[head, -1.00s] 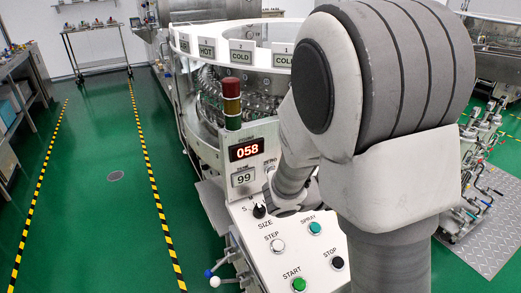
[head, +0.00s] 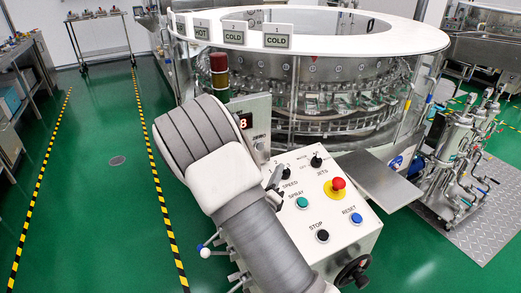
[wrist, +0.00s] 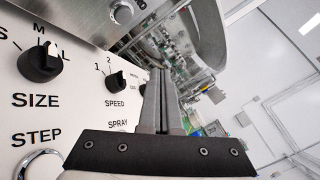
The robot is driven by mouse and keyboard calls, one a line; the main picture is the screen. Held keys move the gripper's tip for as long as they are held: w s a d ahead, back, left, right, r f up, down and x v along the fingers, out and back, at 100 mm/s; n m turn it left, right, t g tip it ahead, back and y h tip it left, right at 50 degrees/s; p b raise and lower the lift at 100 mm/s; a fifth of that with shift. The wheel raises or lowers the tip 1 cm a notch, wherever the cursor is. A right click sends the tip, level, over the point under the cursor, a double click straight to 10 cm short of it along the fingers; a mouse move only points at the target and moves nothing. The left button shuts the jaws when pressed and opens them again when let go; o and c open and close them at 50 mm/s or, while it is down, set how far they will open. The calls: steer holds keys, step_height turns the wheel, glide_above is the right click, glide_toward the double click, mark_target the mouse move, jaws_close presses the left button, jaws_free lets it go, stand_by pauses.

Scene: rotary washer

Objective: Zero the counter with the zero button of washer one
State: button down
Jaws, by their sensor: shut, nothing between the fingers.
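The counter (head: 245,121) is a red-digit display on a steel box; only a final 8 shows, as my arm covers the rest. The zero button (head: 259,147) is small, on the box's face under the ZERO label, right beside my arm. In the wrist view, a round silver button (wrist: 113,13) on a steel face at the top looks like the same button. My gripper (head: 276,178) is shut and empty, low in front of the box, near the speed knob. In the wrist view, its closed fingers (wrist: 160,72) point up past the speed knob, apart from the silver button.
The sloped white panel carries the speed knob (head: 286,172), green spray button (head: 302,203), red emergency knob (head: 338,184), stop button (head: 322,236) and blue reset button (head: 356,218). A steel shelf (head: 375,183) juts out at right. The size knob (wrist: 40,62) is left of my fingers.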

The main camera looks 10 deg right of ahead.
steer(key=shift+w+a+b, duration=0.15)
steer(key=shift+w+a, duration=0.3)
steer(key=shift+w, duration=0.95)
steer(key=shift+w+a+b, duration=0.15)
steer(key=shift+w+a, duration=0.3)
steer(key=shift+w, duration=0.95)
steer(key=shift+w+a+b, duration=0.15)
steer(key=shift+w+a, duration=0.3)
steer(key=shift+w, duration=0.95)
steer(key=shift+w, duration=0.15)
steer(key=shift+w+a, duration=0.1)
steer(key=shift+w, duration=0.15)
steer(key=shift+w+a, duration=0.15)
steer(key=shift+w, duration=0.25)
steer(key=shift+s, duration=0.1)
steer(key=shift+s+d+p, duration=0.25)
steer(key=shift+s+p, duration=0.15)
steer(key=shift+s, duration=0.3)
steer(key=shift+s+d+p, duration=0.2)
steer(key=shift+s+d, duration=0.05)
steer(key=shift+s, duration=0.55)
steer(key=shift+s+d+p, duration=0.25)
steer(key=shift+s+d, duration=0.05)
steer(key=shift+s, duration=0.5)
steer(key=shift+s+d+p, duration=0.2)
steer(key=shift+s+d, duration=0.05)
steer(key=shift+s, duration=0.55)
